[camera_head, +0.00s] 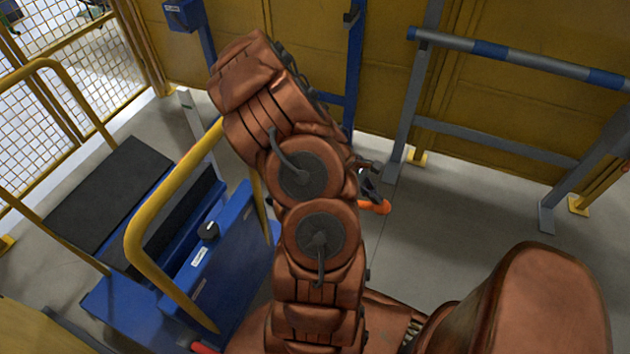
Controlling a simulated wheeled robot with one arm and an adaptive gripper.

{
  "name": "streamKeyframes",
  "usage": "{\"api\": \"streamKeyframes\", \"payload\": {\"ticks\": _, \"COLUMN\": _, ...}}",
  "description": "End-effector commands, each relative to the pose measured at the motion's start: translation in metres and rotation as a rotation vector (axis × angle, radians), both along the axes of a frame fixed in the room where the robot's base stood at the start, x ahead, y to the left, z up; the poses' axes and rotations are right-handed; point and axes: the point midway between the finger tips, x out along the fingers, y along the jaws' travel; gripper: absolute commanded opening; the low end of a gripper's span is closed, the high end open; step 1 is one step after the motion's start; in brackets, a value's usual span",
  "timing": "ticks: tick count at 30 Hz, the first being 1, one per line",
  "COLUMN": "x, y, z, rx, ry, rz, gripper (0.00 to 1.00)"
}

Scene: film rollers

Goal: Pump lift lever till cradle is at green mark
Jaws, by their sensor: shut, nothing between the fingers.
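My gripper (371,186) shows as a small dark shape just right of my copper-coloured arm, which hides part of it. It is shut with nothing held. An orange tip (376,207), possibly the end of the lift lever, sticks out to the right just below my gripper. The picture does not show clearly whether they touch. The rest of that part is hidden behind my arm. A blue wheeled unit (235,275) with a yellow tube handle (160,205) stands at the left. I cannot make out the cradle, and no green mark is visible.
A grey rack with a blue-banded roller (520,64) stands at the right. A blue post (354,70) rises behind my arm. Yellow wall panels close off the back, and a mesh fence (50,130) the left. Grey floor (450,220) is clear right of centre.

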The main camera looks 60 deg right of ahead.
Motion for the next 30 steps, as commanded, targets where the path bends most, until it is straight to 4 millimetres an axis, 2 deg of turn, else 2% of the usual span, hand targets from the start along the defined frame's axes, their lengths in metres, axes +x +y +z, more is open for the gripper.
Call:
{"api": "streamKeyframes", "payload": {"ticks": 8, "x": -0.002, "y": 0.0, "z": -0.003, "rx": 0.001, "ry": 0.003, "rz": -0.001, "gripper": 0.0}}
{"api": "streamKeyframes", "payload": {"ticks": 22, "x": -0.017, "y": 0.0, "z": -0.06, "rx": 0.004, "ry": 0.004, "rz": -0.002, "gripper": 0.0}}
{"api": "streamKeyframes", "payload": {"ticks": 26, "x": -0.014, "y": -0.001, "z": -0.05, "rx": 0.001, "ry": 0.002, "rz": -0.001, "gripper": 0.0}}
{"api": "streamKeyframes", "payload": {"ticks": 30, "x": -0.004, "y": -0.001, "z": -0.03, "rx": -0.002, "ry": -0.002, "rz": 0.002, "gripper": 0.0}}
